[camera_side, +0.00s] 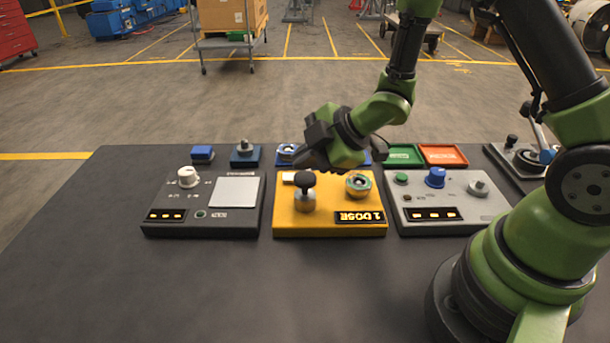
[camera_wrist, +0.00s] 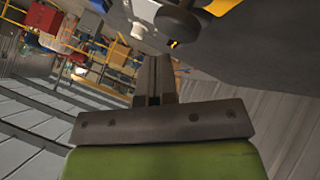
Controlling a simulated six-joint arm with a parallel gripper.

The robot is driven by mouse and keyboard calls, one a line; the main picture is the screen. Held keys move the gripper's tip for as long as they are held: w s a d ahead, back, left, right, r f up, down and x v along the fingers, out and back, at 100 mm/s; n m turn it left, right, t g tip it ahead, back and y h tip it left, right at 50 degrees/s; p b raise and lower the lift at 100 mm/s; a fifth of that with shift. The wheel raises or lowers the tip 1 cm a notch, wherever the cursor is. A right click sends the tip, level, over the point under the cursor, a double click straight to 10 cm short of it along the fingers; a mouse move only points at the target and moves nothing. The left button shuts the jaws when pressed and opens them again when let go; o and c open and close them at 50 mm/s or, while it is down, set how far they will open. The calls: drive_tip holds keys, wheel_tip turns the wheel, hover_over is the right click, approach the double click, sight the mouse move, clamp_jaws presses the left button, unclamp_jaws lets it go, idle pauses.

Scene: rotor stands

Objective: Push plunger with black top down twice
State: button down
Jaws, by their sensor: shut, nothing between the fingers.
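The plunger with the black top (camera_side: 305,181) stands upright on the left part of the yellow box (camera_side: 290,222). The box's display (camera_side: 360,217) reads "1 DOSE", upside down in the side view. My gripper (camera_side: 304,160) is shut and empty, tilted, with its tips just above or behind the black top in the side view. I cannot tell whether they touch it. In the wrist view my closed fingers (camera_wrist: 155,75) point up the picture towards a dark round top (camera_wrist: 178,22), likely the plunger's, with a yellow edge (camera_wrist: 220,6) beside it.
A round metal socket (camera_side: 358,185) sits right of the plunger on the yellow box. A dark panel (camera_side: 165,215) with a white knob stands to the left, a grey panel (camera_side: 470,212) with a blue knob to the right. Small trays (camera_side: 443,155) line the back. The front table is clear.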

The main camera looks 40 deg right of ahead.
sight(305, 179)
drive_tip(key=shift+r, duration=2.45)
idle(0.6)
wheel_tip(305, 179, up, 4)
drive_tip(key=shift+f, duration=0.1)
idle(0.3)
drive_tip(key=shift+f, duration=4.45)
drive_tip(key=shift+f, duration=0.1)
drive_tip(key=shift+f, duration=0.3)
